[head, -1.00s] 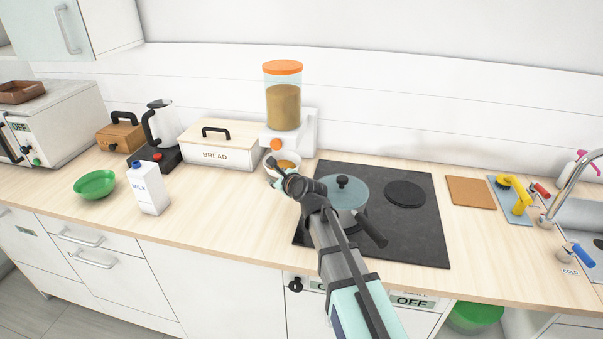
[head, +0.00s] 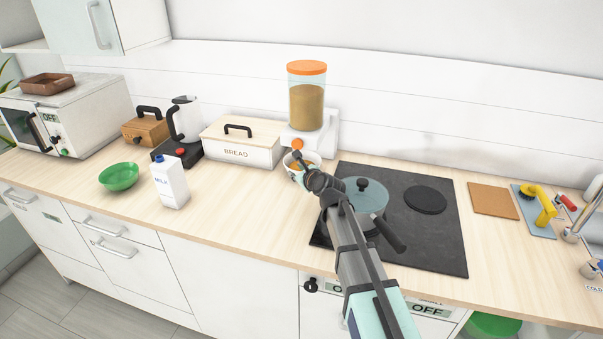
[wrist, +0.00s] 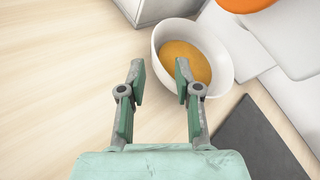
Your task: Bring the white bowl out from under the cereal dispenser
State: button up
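The white bowl (head: 315,157) stands on the counter at the foot of the cereal dispenser (head: 307,105), below its orange knob. In the wrist view the bowl (wrist: 222,62) is upright and holds orange-brown cereal. My gripper (wrist: 160,70) is open. Its right finger overlaps the bowl's inside in the picture and its left finger is over the counter outside the bowl, so the near left rim lies between them. I cannot tell whether either finger touches it. In the head view my gripper (head: 298,164) hides part of the bowl.
A pot (head: 366,194) stands on the black hob (head: 438,238) just right of the bowl. The bread box (head: 240,150) is close on the left. A milk carton (head: 170,184) and green bowl (head: 118,177) stand farther left. The counter before the bread box is clear.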

aim_at(289, 167)
jog(key=p+x, duration=0.1)
jog(key=x, duration=0.7)
grip_shut()
